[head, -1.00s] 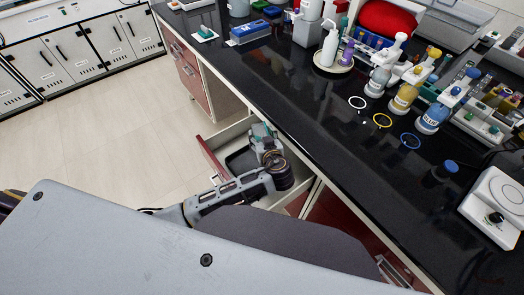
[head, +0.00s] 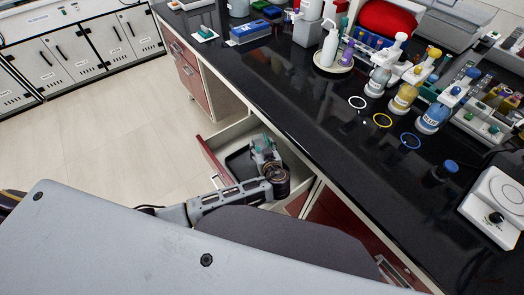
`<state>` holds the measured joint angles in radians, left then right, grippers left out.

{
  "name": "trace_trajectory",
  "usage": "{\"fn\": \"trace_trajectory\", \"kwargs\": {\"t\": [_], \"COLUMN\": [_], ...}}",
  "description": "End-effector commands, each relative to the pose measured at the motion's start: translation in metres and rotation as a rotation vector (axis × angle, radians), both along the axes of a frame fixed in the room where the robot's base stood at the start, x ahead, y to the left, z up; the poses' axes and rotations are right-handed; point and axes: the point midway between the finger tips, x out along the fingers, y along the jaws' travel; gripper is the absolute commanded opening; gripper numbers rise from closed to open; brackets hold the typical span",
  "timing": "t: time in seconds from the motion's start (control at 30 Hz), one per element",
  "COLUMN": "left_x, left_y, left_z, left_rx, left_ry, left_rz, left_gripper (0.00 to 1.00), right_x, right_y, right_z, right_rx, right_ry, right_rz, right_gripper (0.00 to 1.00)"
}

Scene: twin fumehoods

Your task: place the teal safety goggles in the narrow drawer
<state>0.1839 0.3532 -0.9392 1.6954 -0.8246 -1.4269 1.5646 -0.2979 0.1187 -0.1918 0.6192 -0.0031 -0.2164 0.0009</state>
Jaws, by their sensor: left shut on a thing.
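The narrow drawer (head: 213,158) stands pulled open under the black bench, with a red front and a pale interior. My left gripper (head: 263,146) is over the drawer's opening, pointing down into it. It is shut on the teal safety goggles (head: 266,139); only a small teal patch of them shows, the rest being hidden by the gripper. I cannot tell whether the goggles touch the drawer's bottom. My right gripper is not in view.
A dark tray (head: 238,163) lies inside the drawer beside my gripper. The black bench top (head: 300,110) overhangs the drawer's right side. Bottles, a pump dispenser (head: 329,48) and racks stand on the bench. The floor (head: 110,140) to the left is clear.

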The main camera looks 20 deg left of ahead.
Motion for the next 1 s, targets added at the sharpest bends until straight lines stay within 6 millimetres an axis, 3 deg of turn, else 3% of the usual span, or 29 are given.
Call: {"fn": "trace_trajectory", "kwargs": {"t": [0.23, 0.6, 0.83, 0.87, 1.0], "left_x": [0.001, 0.000, 0.000, 0.000, 0.000], "left_y": [0.000, 0.000, 0.000, 0.000, 0.000], "left_z": [-0.022, -0.025, -0.028, -0.028, -0.027], "left_rx": [0.000, -0.001, -0.001, -0.001, -0.001], "left_ry": [-0.001, -0.002, -0.001, -0.001, -0.001], "left_rz": [0.000, -0.001, -0.001, -0.001, -0.001], "left_gripper": [0.32, 0.32, 0.32, 0.57, 0.75], "right_x": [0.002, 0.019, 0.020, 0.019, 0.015], "right_y": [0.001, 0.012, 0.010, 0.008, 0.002], "right_z": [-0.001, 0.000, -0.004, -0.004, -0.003], "right_rx": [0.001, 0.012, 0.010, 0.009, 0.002], "right_ry": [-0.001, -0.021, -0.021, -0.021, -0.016], "right_rz": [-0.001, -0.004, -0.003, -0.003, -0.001], "right_gripper": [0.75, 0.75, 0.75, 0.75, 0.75]}}
